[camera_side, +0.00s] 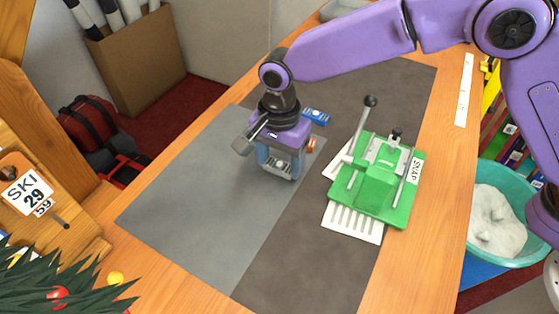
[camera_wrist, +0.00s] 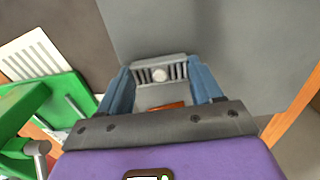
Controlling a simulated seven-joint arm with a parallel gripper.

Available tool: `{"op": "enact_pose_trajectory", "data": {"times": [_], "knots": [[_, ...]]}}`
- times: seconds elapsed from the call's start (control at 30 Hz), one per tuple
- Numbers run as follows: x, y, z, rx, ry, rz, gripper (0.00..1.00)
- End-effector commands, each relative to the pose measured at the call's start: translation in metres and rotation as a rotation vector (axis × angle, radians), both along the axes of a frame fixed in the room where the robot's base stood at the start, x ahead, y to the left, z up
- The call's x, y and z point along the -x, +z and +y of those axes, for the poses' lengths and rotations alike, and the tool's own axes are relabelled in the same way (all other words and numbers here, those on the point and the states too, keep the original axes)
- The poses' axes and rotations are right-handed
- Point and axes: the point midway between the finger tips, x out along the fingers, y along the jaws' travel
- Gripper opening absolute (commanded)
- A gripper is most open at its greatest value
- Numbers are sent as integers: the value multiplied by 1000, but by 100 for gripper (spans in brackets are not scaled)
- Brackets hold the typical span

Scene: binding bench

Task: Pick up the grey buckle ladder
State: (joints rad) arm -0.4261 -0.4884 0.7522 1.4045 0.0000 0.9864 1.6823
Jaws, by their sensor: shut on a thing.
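The grey buckle ladder (camera_wrist: 152,96) is between the two blue fingers of my gripper (camera_wrist: 160,82) in the wrist view. Its slotted end with a pale round spot faces away from the palm. In the side view my gripper (camera_side: 279,168) points down over the mat, shut on the ladder (camera_side: 280,163), which shows only partly between the fingers. I cannot tell whether the ladder touches the mat.
A green press (camera_side: 375,190) with a lever stands right of my gripper, a white slotted sheet (camera_side: 352,223) under it. A blue item (camera_side: 315,116) lies behind. The grey mat (camera_side: 190,210) is clear at left. A teal basin (camera_side: 520,240) stands beyond the bench's right edge.

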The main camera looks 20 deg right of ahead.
Motion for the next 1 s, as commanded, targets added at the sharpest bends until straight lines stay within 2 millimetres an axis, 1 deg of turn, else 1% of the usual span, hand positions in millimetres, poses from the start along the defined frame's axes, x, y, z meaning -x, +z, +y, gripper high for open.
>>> {"op": "enact_pose_trajectory", "data": {"times": [0.2,0.27,0.53,0.7,1.0], "knots": [[1,29,-1,-4,0,-3,35],[6,37,-7,-4,0,-3,35],[35,86,-36,-6,1,-4,35],[55,97,-57,-3,0,-3,35],[81,113,-84,-2,0,-2,35]]}}
